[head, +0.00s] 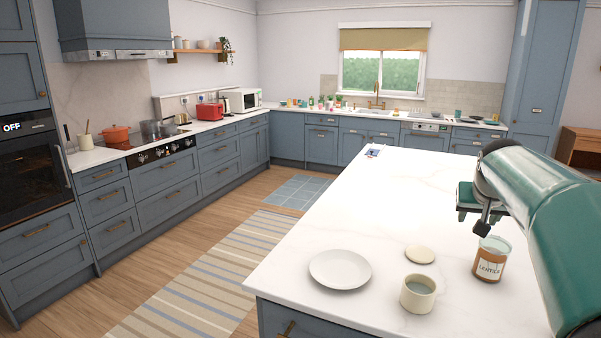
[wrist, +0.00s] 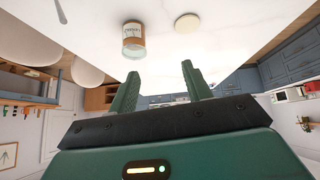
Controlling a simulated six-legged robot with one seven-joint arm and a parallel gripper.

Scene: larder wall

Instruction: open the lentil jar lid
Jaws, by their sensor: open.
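The lentil jar (head: 490,259) stands upright on the white island counter, at the right in the head view. It is a clear jar with a brown band and a pale label, and its rim shows no clear lid. It also shows upside down in the wrist view (wrist: 133,40). A flat round cream disc (head: 420,254) lies on the counter left of the jar; I cannot tell if it is the lid. It also shows in the wrist view (wrist: 187,23). My gripper (wrist: 158,72) is open with nothing between its fingers, apart from the jar.
A cream cup (head: 418,293) stands left of the jar, in front of the disc. A white plate (head: 340,269) lies farther left near the edge of the island counter (head: 380,205). The counter behind them is mostly clear, with a small blue item (head: 373,152) at its far end.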

